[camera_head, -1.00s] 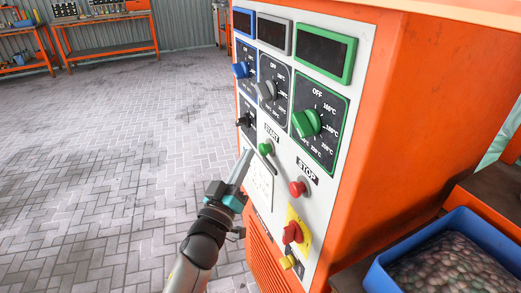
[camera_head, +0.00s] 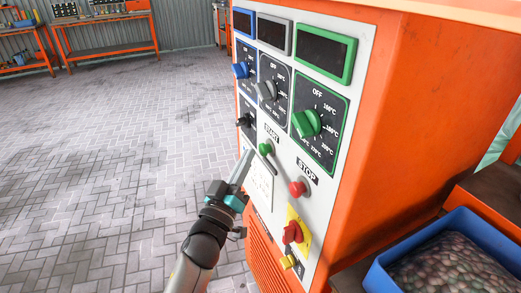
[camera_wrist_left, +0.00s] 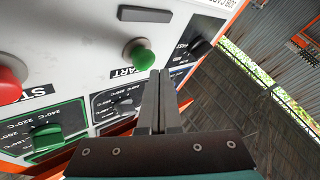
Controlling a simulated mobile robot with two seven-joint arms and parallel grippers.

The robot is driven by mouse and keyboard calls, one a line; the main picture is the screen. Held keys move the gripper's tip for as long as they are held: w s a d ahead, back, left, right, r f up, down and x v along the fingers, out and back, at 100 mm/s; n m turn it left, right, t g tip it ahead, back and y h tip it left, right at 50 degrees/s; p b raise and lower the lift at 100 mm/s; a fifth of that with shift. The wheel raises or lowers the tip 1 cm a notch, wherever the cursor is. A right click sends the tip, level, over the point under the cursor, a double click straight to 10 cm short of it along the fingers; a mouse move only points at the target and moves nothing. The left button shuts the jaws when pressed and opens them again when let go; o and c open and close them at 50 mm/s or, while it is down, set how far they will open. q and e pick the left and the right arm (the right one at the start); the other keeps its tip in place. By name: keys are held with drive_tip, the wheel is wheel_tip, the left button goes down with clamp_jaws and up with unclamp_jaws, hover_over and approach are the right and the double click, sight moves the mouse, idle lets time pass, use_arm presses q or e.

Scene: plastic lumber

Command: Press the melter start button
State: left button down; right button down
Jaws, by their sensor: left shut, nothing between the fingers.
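The green start button (camera_head: 265,149) sits on the white front panel of the orange melter (camera_head: 400,130), by the START label. My left gripper (camera_head: 247,154) is shut and empty, its fingertips just left of the button in the head view. In the left wrist view the green button (camera_wrist_left: 143,57) stands out from the panel near the shut fingertips (camera_wrist_left: 160,74). A gap seems to remain, but I cannot tell its exact size. My right gripper is not in view.
The red stop button (camera_head: 297,188) is below right of the start button. A red rotary switch (camera_head: 292,233) on a yellow plate is lower. Temperature knobs, such as the green one (camera_head: 307,123), are above. A blue crate (camera_head: 377,277) of pellets stands at right. The floor at left is clear.

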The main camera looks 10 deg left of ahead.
use_arm(q)
drive_tip(key=shift+w+d, duration=0.15)
drive_tip(key=shift+d, duration=0.15)
drive_tip(key=shift+w+d, duration=0.3)
drive_tip(key=shift+d, duration=0.1)
idle(1.0)
drive_tip(key=shift+s+a+p, duration=0.45)
drive_tip(key=shift+s+a, duration=0.1)
drive_tip(key=shift+a, duration=0.2)
drive_tip(key=s+a, duration=0.1)
drive_tip(key=s+a+p, duration=0.1)
drive_tip(key=a+p, duration=0.1)
drive_tip(key=a, duration=0.1)
drive_tip(key=shift+s+a, duration=0.1)
drive_tip(key=shift+s, duration=0.3)
drive_tip(key=shift+f, duration=0.1)
idle(0.5)
